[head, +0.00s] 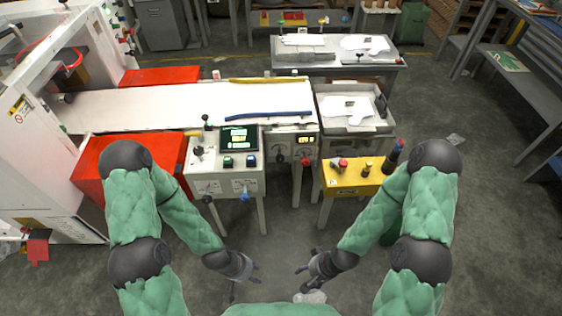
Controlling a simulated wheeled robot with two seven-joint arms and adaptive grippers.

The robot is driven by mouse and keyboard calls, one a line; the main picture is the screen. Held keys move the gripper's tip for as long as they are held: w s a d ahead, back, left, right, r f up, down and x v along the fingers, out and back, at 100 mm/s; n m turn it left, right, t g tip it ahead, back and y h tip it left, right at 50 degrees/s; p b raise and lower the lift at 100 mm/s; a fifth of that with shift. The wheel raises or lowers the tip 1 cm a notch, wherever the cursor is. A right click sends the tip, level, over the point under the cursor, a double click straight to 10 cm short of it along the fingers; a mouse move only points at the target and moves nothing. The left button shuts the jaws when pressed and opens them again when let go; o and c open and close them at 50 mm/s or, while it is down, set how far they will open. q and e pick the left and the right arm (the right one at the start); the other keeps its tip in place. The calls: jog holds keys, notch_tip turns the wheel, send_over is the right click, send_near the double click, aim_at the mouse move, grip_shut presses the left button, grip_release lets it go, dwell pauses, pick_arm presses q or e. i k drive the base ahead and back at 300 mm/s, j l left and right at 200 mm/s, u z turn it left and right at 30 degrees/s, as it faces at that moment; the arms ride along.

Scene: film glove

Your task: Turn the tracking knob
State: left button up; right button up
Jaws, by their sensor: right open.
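A white control console (225,180) with a dark screen (239,138) stands ahead of me. It carries a black knob (198,151) on top, and a black knob (207,199) and a blue knob (244,197) low on its front. A red knob (305,162) sits on the conveyor's front panel to its right. I cannot read which knob is the tracking knob. My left gripper (246,281) is low in front of the console, apart from it, empty, with its fingers spread. My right gripper (301,280) is open and empty to its right, also touching none of the knobs.
A yellow stand (356,178) with red and dark items is at the right of the console. Red boxes (100,176) stand left. The white conveyor (165,108) runs behind, with a grey tray (338,125) at its right end. Floor around the grippers is mostly clear.

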aim_at(280, 158)
jog(key=u, duration=0.4)
jog(key=i+l+u, duration=0.1)
jog(key=l+u, duration=0.15)
jog(key=u, duration=0.15)
jog(key=l+u, duration=0.25)
jog(key=u, duration=0.15)
jog(key=l+u, duration=0.6)
jog(key=u, duration=0.15)
jog(key=k+l, duration=0.1)
jog(key=l, duration=0.35)
jog(key=l+u, duration=0.15)
jog(key=l, duration=0.3)
jog(key=k+l, duration=0.2)
jog(key=l, duration=0.25)
jog(key=i+l, duration=0.1)
jog(key=i, duration=0.15)
